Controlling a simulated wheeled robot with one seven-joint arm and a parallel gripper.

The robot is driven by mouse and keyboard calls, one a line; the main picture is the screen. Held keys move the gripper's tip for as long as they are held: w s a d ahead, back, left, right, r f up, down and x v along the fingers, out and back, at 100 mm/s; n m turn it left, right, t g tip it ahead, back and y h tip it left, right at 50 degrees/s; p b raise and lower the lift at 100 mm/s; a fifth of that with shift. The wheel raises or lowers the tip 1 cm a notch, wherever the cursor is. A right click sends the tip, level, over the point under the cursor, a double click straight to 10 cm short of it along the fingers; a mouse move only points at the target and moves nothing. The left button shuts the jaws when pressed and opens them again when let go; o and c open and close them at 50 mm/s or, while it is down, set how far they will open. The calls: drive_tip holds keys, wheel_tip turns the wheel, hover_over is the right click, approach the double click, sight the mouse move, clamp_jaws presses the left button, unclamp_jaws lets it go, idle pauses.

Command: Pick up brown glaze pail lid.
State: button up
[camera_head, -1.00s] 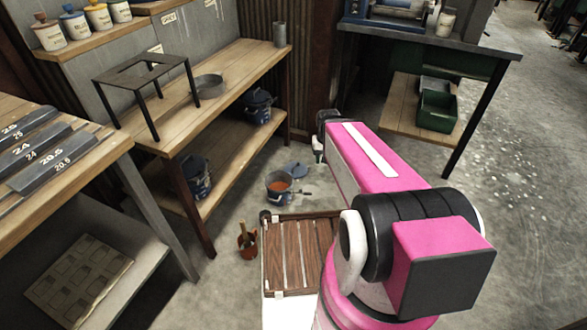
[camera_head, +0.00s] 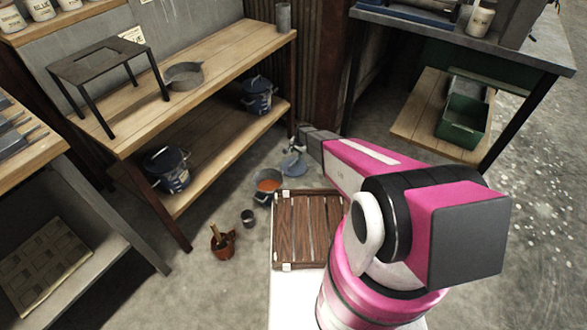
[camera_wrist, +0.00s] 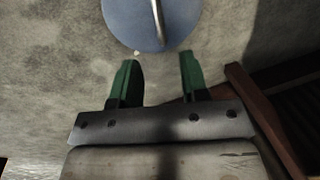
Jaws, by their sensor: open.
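The blue pail lid (camera_head: 293,166) lies on the concrete floor, just behind an open pail of orange-brown glaze (camera_head: 268,184). In the wrist view the round lid (camera_wrist: 125,20) shows at the top, cut off by the frame, with a light bar handle across it. My gripper (camera_wrist: 157,62) is open and empty, its two green fingers pointing toward the lid's near edge and spread wider than the handle. In the head view my gripper is small and partly hidden by my arm, close to the lid.
A slatted wooden crate (camera_head: 308,228) stands in front of the glaze pail. A small dark cup (camera_head: 248,218) and a brown pot with a brush (camera_head: 222,242) are on the floor to the left. A wooden shelf bench (camera_head: 215,65) holds blue pails on its lower shelf.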

sight(294, 162)
drive_tip(key=f, duration=0.5)
drive_tip(key=shift+w+a, duration=0.35)
drive_tip(key=shift+a, duration=0.05)
drive_tip(key=shift+w+a+f, duration=0.1)
drive_tip(key=shift+a+f, duration=0.1)
drive_tip(key=shift+f, duration=0.65)
drive_tip(key=shift+s+a+f, duration=0.1)
drive_tip(key=shift+a+f, duration=0.05)
drive_tip(key=shift+f, duration=0.75)
drive_tip(key=shift+w+a+f, duration=0.1)
drive_tip(key=shift+a+f, duration=0.1)
drive_tip(key=shift+f, duration=0.65)
clamp_jaws()
